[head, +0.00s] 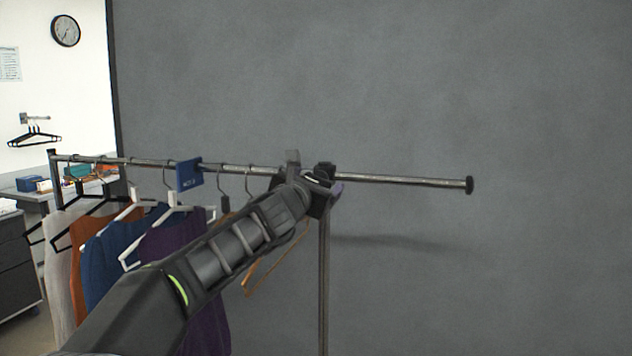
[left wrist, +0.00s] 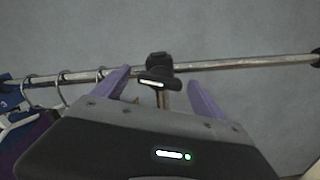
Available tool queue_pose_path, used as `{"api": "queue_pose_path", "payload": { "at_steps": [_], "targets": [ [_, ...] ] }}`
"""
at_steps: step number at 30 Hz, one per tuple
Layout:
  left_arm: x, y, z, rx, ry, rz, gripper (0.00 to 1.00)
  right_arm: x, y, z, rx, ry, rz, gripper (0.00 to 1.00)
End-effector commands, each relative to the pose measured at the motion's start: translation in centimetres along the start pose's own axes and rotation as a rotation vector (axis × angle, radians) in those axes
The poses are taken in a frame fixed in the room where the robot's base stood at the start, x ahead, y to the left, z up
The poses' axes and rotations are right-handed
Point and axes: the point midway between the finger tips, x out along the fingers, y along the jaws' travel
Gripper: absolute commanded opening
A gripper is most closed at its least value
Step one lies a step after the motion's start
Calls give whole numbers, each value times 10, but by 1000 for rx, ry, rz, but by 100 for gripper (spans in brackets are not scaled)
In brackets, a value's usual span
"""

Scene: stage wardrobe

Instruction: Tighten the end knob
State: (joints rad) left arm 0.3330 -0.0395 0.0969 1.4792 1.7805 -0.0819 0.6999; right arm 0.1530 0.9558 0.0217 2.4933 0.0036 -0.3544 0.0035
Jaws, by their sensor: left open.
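A garment rack's metal rail (head: 400,180) runs across the view. A dark knob (head: 325,170) sits where the rail meets the right upright (head: 324,270). In the left wrist view this black knob (left wrist: 158,66), with a pale strip on its lower part, shows between the purple fingers. My left gripper (head: 325,188) is open at the knob, one finger to each side. Whether the fingers touch it I cannot tell. My forearm and wrist hide part of the joint in the head view. A black round cap (head: 469,185) closes the rail's right end. My right gripper is out of view.
Several garments on hangers, including a blue one (head: 110,250), hang left of the upright. A blue tag (head: 189,173) hangs on the rail. A wooden hanger (head: 262,272) hangs close behind my arm. Right of the upright the rail is bare, before a grey backdrop (head: 520,90).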

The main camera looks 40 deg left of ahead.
Motion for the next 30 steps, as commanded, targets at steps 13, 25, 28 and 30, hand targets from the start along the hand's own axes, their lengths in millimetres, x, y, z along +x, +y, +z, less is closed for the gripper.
{"api": "queue_pose_path", "payload": {
  "at_steps": [13,25,28,30],
  "targets": [
    [1,0,0,1,1,0,66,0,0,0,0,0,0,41],
    [1,0,0,1,1,0,34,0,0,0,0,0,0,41],
    [1,0,0,1,1,0,25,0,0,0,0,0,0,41],
    [1,0,0,1,1,0,20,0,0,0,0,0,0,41]
  ]
}}
